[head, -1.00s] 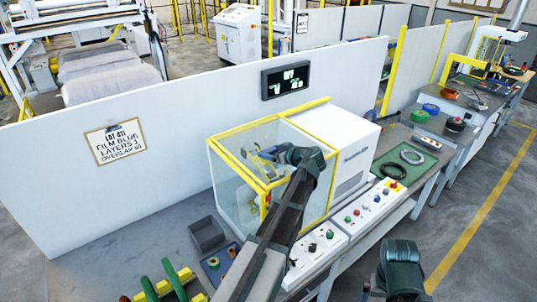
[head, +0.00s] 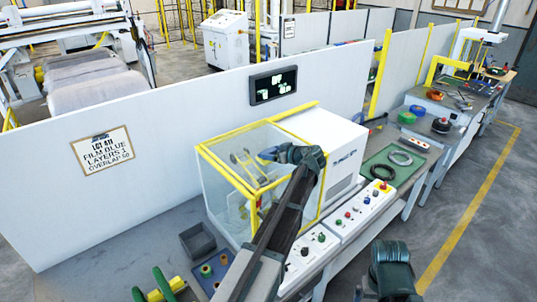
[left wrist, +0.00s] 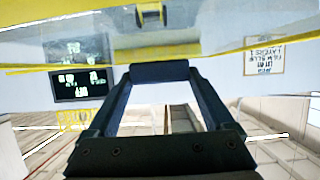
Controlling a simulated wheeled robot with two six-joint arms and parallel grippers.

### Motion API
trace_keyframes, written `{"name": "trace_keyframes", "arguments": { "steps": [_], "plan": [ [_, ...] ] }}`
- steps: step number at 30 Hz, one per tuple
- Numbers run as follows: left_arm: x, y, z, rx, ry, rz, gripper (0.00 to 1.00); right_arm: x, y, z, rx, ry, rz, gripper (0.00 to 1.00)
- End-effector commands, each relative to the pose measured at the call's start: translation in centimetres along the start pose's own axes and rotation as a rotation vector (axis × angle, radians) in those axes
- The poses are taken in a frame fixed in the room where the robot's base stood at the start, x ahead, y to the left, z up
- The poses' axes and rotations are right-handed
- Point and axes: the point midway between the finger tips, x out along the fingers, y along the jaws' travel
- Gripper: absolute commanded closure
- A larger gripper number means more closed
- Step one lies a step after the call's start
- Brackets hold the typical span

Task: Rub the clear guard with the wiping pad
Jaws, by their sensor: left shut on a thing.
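The clear guard (head: 222,196) is a see-through box with yellow edges on the white machine. My left arm reaches up over its front, and my left gripper (head: 268,155) shows small and partly hidden by the wrist, at the guard's upper part. In the left wrist view, the gripper (left wrist: 160,75) is shut on a dark blue bar-like piece, which looks like the wiping pad (left wrist: 160,72). A yellow edge of the guard (left wrist: 215,57) lies just beyond it. I cannot tell whether the pad touches the guard.
A white control panel (head: 362,210) with buttons stands in front of the machine. A green mat (head: 383,178) with dark rings lies to its right. A grey bin (head: 197,241) stands left of the guard. A white partition wall (head: 180,160) runs behind, with a dark display (head: 273,86).

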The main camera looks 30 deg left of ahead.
Motion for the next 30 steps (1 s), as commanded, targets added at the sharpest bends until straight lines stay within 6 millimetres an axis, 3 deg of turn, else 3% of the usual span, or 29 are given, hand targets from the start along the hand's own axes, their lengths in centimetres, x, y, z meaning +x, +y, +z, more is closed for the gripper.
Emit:
{"name": "trace_keyframes", "arguments": {
  "steps": [5,16,30],
  "plan": [
    [0.0,0.4,0.0,-0.001,-0.002,0.001,0.79,0.0,0.0,0.0,0.000,0.000,0.000,0.00],
    [0.0,3.2,-0.2,-0.001,0.000,0.001,0.79,-0.2,0.0,0.0,0.000,0.000,0.000,0.00],
    [0.0,4.6,-0.1,0.000,0.001,0.000,0.79,-0.1,0.0,0.0,0.000,0.000,0.000,0.00]
  ]
}}
